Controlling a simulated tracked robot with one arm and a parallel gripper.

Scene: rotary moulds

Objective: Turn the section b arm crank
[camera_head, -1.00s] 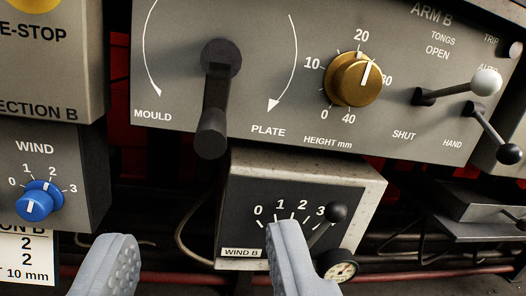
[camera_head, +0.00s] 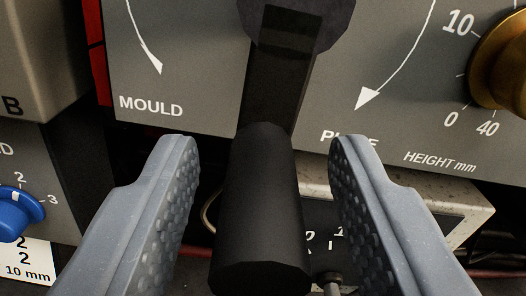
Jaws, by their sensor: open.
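The black arm crank (camera_head: 277,90) hangs down from its hub on the grey panel (camera_head: 180,30), between the MOULD and PLATE labels. Its cylindrical handle (camera_head: 260,205) points toward me and fills the middle of the view. My gripper (camera_head: 258,150) is open, with one grey padded finger on each side of the handle. A gap shows between each finger and the handle, so neither appears to touch it. The handle hides part of the crank arm's lower end, and the right finger covers part of the PLATE label.
A gold HEIGHT mm knob (camera_head: 505,60) sits on the panel at the right. A blue WIND knob (camera_head: 15,213) is at the left edge. The WIND B box (camera_head: 455,203) is below the panel, partly hidden behind the right finger and the handle.

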